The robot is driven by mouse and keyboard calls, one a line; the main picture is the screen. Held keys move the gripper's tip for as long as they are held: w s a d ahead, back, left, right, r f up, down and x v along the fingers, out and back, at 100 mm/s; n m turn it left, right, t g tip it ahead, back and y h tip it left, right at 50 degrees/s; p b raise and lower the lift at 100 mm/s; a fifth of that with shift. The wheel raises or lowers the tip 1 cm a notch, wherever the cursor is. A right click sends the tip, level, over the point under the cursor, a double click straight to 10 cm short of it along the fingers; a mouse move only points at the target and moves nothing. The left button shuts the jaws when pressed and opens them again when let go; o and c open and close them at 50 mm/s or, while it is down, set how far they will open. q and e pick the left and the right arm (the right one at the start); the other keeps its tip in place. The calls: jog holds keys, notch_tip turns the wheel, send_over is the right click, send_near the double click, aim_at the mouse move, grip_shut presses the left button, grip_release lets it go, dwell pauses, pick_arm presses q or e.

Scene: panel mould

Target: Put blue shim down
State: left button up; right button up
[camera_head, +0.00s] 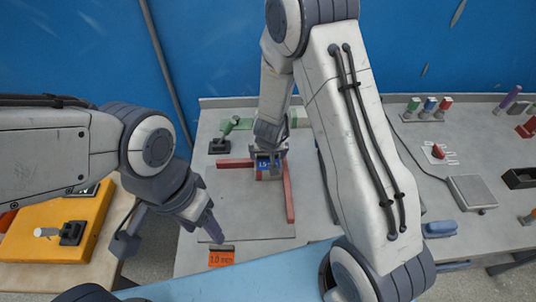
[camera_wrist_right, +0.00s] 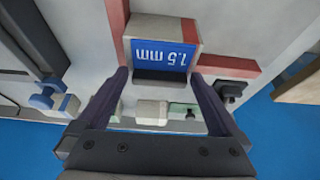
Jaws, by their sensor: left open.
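The blue shim (camera_head: 265,163), marked 1.5 mm, is at the corner where the red bars of the panel mould (camera_head: 290,195) meet. In the right wrist view the blue shim (camera_wrist_right: 163,55) shows its label and a dark end between my fingertips. Whether the shim rests on the plate I cannot tell. My left gripper (camera_head: 207,225) is open and empty, above the front left of the grey table.
An orange 1.0 mm shim (camera_head: 221,257) lies at the grey table's front edge, near my left gripper. A green-handled clamp (camera_head: 226,130) stands behind the mould. At right are a scale-like grey box (camera_head: 471,192) and a blue block (camera_head: 440,229). A yellow panel (camera_head: 45,225) lies at left.

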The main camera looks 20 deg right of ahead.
jog(key=shift+r, duration=0.3)
jog(key=d+p+v, duration=0.1)
jog(key=p+v, duration=0.5)
jog(key=v, duration=0.5)
jog(key=shift+s+a+r+p, duration=0.2)
jog(key=shift+a+r+p, duration=0.1)
jog(key=shift+a+p, duration=0.15)
jog(key=shift+r, duration=0.15)
jog(key=s+d+r+n+g+y, duration=0.1)
jog(key=s+d+r, duration=0.2)
jog(key=s+r, duration=0.2)
jog(key=s+d+r+n+g, duration=0.1)
jog(key=s+d+r, duration=0.1)
jog(key=s+r, duration=0.25)
jog(key=s+a+f+n+g+y+b, duration=0.1)
jog(key=s+a+f+n+g+b, duration=0.1)
jog(key=s+a+n+b, duration=0.5)
jog(key=s+a+f+b, duration=0.1)
jog(key=s+a, duration=0.5)
jog(key=s, duration=0.1)
jog(key=shift+a+b, duration=0.3)
jog(key=shift+b, duration=0.1)
